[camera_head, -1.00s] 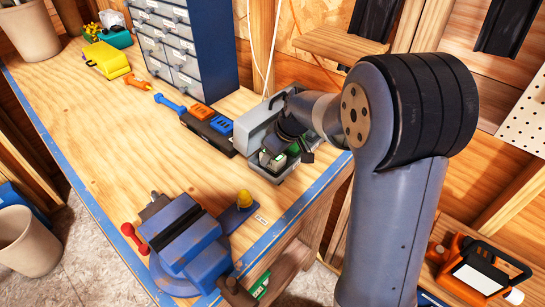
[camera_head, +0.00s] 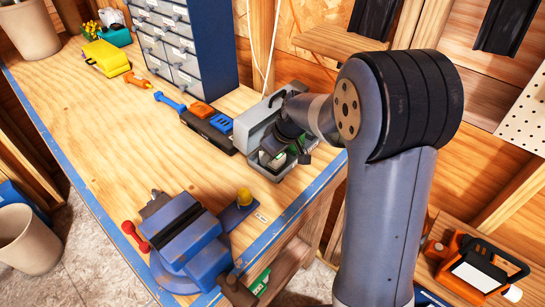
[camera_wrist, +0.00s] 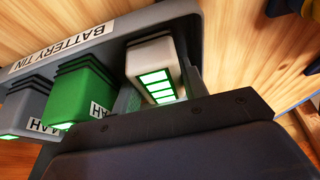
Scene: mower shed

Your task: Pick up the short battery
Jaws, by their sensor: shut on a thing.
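The open grey battery tin (camera_head: 266,172) stands on the bench, and its labelled rim (camera_wrist: 105,38) crosses the wrist view. In the wrist view a white battery (camera_wrist: 153,55) with lit green bars sits at the right. A green battery (camera_wrist: 78,95) is beside it, and a grey battery (camera_wrist: 27,108) is at the far left. My gripper (camera_head: 291,148) is down at the tin. Its dark body fills the bottom of the wrist view, right against the white battery. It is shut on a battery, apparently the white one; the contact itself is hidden.
A black case with orange and blue parts (camera_head: 208,128) lies just left of the tin. The blue vise (camera_head: 190,245) stands at the near bench edge. The drawer cabinet (camera_head: 190,45) is behind. Bare bench (camera_head: 110,140) lies to the left.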

